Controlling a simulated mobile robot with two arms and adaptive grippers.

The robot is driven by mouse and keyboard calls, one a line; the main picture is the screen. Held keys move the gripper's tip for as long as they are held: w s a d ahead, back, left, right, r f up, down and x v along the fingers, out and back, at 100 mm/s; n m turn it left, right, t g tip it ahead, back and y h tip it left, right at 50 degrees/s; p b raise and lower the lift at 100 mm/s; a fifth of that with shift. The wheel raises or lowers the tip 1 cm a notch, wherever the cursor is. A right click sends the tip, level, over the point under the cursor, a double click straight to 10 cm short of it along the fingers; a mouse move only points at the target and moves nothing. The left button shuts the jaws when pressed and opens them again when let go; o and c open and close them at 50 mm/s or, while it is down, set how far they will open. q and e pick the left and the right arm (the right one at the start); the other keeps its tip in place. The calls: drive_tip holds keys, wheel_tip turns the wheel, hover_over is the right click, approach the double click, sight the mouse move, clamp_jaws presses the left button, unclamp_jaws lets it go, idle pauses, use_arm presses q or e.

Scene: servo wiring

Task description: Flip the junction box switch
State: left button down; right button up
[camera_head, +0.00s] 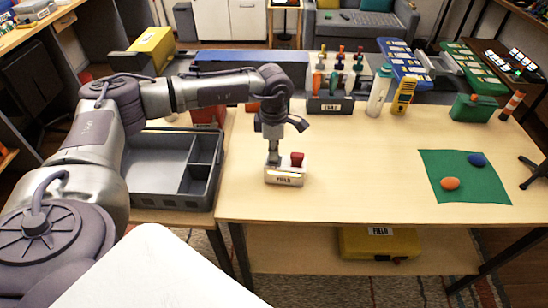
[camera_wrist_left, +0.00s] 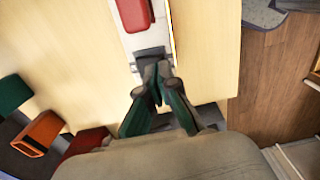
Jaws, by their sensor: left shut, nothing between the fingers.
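The junction box (camera_head: 285,178) is a small pale box labelled FIELD, standing on the wooden table. It has a red part (camera_head: 297,159) on its top right in the head view. In the left wrist view the box (camera_wrist_left: 147,46) shows a red part (camera_wrist_left: 133,14) at the top and a dark part (camera_wrist_left: 150,53) nearer the gripper. My left gripper (camera_head: 273,160) points down at the left part of the box, beside the red part. In the left wrist view its fingers (camera_wrist_left: 157,78) are shut and empty, close to the dark part; contact is unclear. My right gripper is not in view.
A grey compartment tray (camera_head: 160,190) stands left of the box. A green mat (camera_head: 465,177) lies right. The table's middle is clear.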

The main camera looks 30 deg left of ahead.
use_arm(q)
drive_tip(key=shift+f+b, duration=0.55)
drive_tip(key=shift+f, duration=0.2)
drive_tip(key=shift+r, duration=0.1)
drive_tip(key=shift+r+p, duration=2.15)
drive_tip(key=shift+r, duration=1.35)
drive_tip(key=shift+f, duration=0.1)
